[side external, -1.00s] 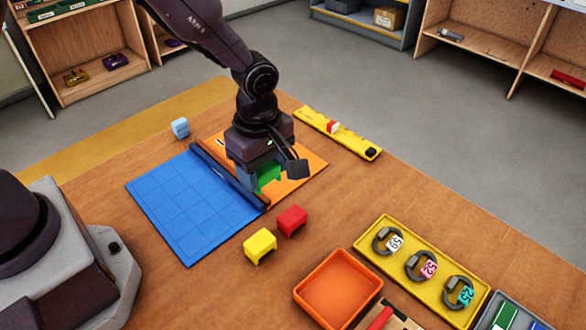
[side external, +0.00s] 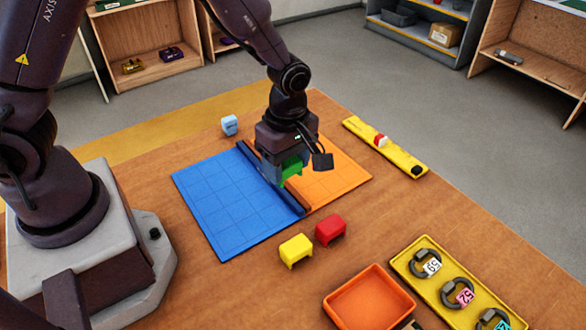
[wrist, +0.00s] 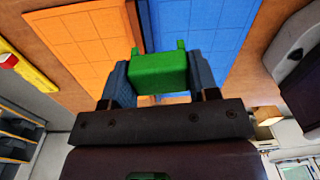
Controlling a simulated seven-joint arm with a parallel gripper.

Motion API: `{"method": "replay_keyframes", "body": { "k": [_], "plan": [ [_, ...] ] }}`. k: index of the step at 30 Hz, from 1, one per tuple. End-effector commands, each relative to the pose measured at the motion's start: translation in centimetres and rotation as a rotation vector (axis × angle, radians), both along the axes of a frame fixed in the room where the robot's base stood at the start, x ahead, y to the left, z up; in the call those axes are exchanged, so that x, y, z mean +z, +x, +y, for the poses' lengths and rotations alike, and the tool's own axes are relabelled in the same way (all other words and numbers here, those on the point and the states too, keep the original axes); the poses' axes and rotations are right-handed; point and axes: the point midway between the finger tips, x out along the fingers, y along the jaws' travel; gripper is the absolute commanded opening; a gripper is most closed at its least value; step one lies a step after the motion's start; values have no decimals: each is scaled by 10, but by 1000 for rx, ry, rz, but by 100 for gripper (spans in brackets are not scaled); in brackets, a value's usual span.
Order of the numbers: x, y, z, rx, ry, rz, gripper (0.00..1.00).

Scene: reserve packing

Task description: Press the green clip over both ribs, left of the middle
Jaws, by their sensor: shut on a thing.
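My gripper (side external: 287,172) is shut on the green clip (side external: 292,168), which also shows between the fingers in the wrist view (wrist: 160,72). The clip's two legs point away from the gripper. Two dark ribs (side external: 297,205) run side by side along the seam between the blue mat (side external: 222,205) and the orange mat (side external: 340,180); they also show in the wrist view (wrist: 141,22). The clip is at the ribs, around their middle stretch. The gripper hides part of them, and I cannot tell whether the clip touches them.
A yellow clip (side external: 296,250) and a red clip (side external: 330,230) stand near the ribs' front end. A light blue clip (side external: 229,125) stands beyond the far end. An orange tray (side external: 370,300), a yellow tray (side external: 428,285) with rings and a yellow strip (side external: 400,155) lie to the right.

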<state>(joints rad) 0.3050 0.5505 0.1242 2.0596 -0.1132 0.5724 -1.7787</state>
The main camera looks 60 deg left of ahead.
Motion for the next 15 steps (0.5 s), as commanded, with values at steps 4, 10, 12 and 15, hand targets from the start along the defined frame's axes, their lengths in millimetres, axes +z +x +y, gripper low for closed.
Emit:
{"method": "replay_keyframes", "body": {
  "k": [4, 10, 12, 15],
  "plan": [
    [-20, 18, 35, -5, -6, -4, 38],
    [-26, 27, 34, -103, -13, -31, 38],
    [-33, 27, 34, -108, -12, -31, 38],
    [-45, 27, 34, -107, -13, -30, 38]
  ]
}}
